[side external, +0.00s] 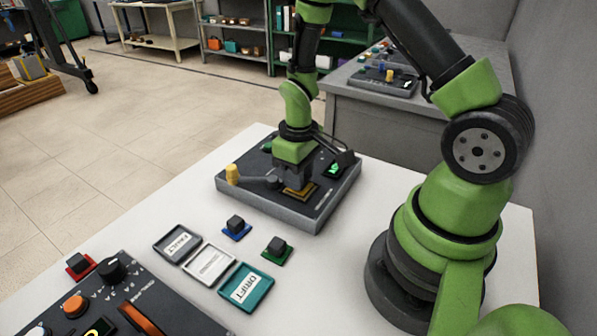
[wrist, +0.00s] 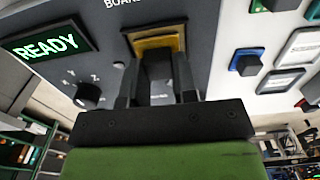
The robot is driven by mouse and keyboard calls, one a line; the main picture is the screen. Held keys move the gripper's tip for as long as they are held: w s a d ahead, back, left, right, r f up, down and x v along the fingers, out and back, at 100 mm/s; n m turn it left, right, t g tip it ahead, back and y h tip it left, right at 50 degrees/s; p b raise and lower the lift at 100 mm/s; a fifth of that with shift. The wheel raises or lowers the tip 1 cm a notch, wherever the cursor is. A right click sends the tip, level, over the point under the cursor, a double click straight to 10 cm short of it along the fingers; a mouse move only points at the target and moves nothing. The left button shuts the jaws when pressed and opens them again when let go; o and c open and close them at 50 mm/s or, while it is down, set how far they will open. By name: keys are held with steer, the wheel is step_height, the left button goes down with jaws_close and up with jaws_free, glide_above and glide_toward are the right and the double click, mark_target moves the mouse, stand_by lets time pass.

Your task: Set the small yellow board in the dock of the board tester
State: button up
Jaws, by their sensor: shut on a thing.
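The small yellow board (side external: 300,192) is at the dock of the grey board tester (side external: 270,213), under my gripper (side external: 292,182). In the wrist view the yellow board (wrist: 157,43) has a dark block (wrist: 158,75) standing on it, and my gripper (wrist: 158,92) is shut on that block. The board lies about flat with the tester's top. I cannot tell whether it is fully down in the dock, since my fingers and the block hide much of it. The tester's screen (wrist: 45,44) reads READY in green.
The tester has a yellow-topped lever (side external: 232,174) and a knob (wrist: 87,94). Boards in blue (side external: 236,228), green (side external: 277,250) and red (side external: 80,264) stand on the white table. Trays marked FAULT (side external: 178,243) and DRIFT (side external: 246,288) flank a pale tray (side external: 209,264). A dark control panel (side external: 140,290) is at front left.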

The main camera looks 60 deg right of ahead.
stand_by(0.3)
steer(key=o, duration=1.5)
steer(key=shift+c, duration=0.2)
steer(key=shift+r, duration=3.5)
